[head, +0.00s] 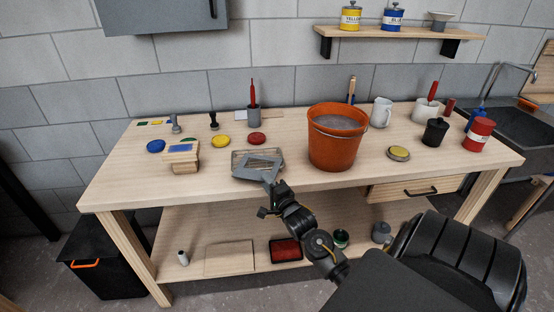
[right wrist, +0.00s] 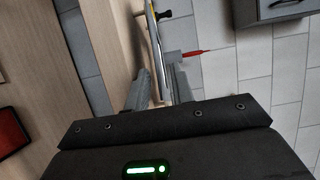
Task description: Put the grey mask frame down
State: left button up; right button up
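The grey mask frame (head: 248,175) is at the front edge of the workbench, left of the orange bucket, in the head view. My right gripper (head: 270,186) is at its near side and appears shut on its edge. In the right wrist view, the frame shows nearly edge-on as a thin strip (right wrist: 154,38), running up from between the two fingers (right wrist: 160,92). Behind and partly under it in the head view is a flat, striped wooden piece. I cannot tell whether the frame touches it. My left gripper is not in view.
The orange bucket (head: 334,140) stands close on the right. A wooden block with a blue top (head: 182,155) is on the left. The bench's front left is clear.

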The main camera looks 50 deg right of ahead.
jog(key=b+v, duration=0.1)
jog(key=v, duration=0.8)
jog(key=s+a+f+n+g+y, duration=0.1)
jog(key=s+a+f+n+g, duration=0.15)
jog(key=f, duration=0.85)
jog(key=s+a+f+n+g+y, duration=0.1)
jog(key=s+a+f+n+g, duration=0.2)
jog(key=f, duration=0.8)
jog(key=s+a+f+n+g+y, duration=0.15)
jog(key=f+n, duration=0.25)
jog(key=f, duration=0.8)
jog(key=s+a+f+n+g, duration=0.4)
jog(key=s+a+f+n, duration=0.2)
jog(key=s+f, duration=0.6)
jog(key=s+a+f+n+g, duration=0.1)
jog(key=s+f+n, duration=0.1)
jog(key=s, duration=0.5)
jog(key=s+a+f+n+g, duration=0.1)
jog(key=s+f+n+g, duration=0.1)
jog(key=s, duration=0.4)
jog(key=s+a+f+n+g+y, duration=0.1)
jog(key=s+a+f+n+g, duration=0.1)
jog(key=s+f+n, duration=0.2)
jog(key=s+f, duration=0.1)
jog(key=s, duration=0.2)
jog(key=shift+s, duration=0.35)
jog(key=shift+f, duration=0.1)
